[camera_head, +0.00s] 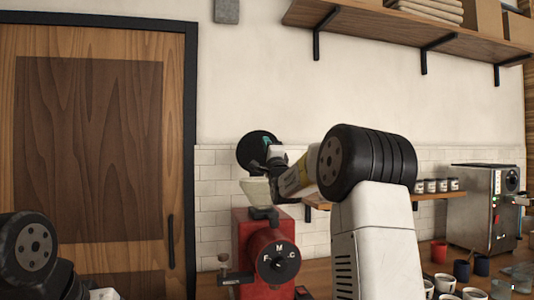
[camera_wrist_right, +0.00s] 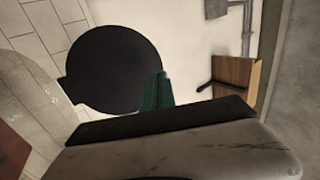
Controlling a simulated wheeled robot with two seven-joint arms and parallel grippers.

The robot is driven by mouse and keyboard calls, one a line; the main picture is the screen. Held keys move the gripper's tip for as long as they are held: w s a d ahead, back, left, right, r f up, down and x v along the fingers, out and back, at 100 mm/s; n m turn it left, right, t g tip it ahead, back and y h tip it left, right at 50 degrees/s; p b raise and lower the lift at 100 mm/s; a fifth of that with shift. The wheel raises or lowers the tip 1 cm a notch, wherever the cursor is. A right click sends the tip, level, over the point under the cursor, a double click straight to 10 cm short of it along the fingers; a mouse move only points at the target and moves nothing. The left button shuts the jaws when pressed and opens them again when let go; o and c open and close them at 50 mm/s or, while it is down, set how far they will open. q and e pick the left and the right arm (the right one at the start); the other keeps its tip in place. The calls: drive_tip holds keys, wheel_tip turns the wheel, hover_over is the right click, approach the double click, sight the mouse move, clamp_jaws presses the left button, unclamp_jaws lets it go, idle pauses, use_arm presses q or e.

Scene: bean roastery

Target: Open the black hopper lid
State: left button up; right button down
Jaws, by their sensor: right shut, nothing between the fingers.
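The black hopper lid (camera_head: 252,152) is a round disc standing raised on edge above the pale hopper (camera_head: 256,189) of a red grinder (camera_head: 246,232). It also shows as a full dark disc in the right wrist view (camera_wrist_right: 112,68). My right gripper (camera_head: 267,143) is shut and empty, its green fingertips in front of the lid's right part; in the right wrist view the green fingertip (camera_wrist_right: 156,92) overlaps the lid's lower right edge. I cannot tell whether they touch. My left arm shows at the lower left, but its gripper is out of view.
A wooden door (camera_head: 90,150) is on the left. A wall shelf (camera_head: 400,18) runs above right. A low shelf (camera_head: 428,196) with small jars and a steel machine (camera_head: 470,215) stand to the right, with several cups on the counter. The wall above the lid is clear.

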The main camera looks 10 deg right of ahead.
drive_tip(key=s+a+f+n+g, duration=0.2)
drive_tip(key=s+f+n+g, duration=0.4)
drive_tip(key=s+f, duration=0.5)
drive_tip(key=s+a+f+n+g+y, duration=0.1)
drive_tip(key=s+f+n+g, duration=0.5)
drive_tip(key=s, duration=1.2)
drive_tip(key=s+a+f+n+g, duration=0.3)
drive_tip(key=s+f+n+g, duration=0.3)
drive_tip(key=s+f, duration=0.9)
drive_tip(key=shift+s+a+f, duration=0.15)
drive_tip(key=shift+s+f, duration=0.1)
drive_tip(key=shift+f, duration=0.1)
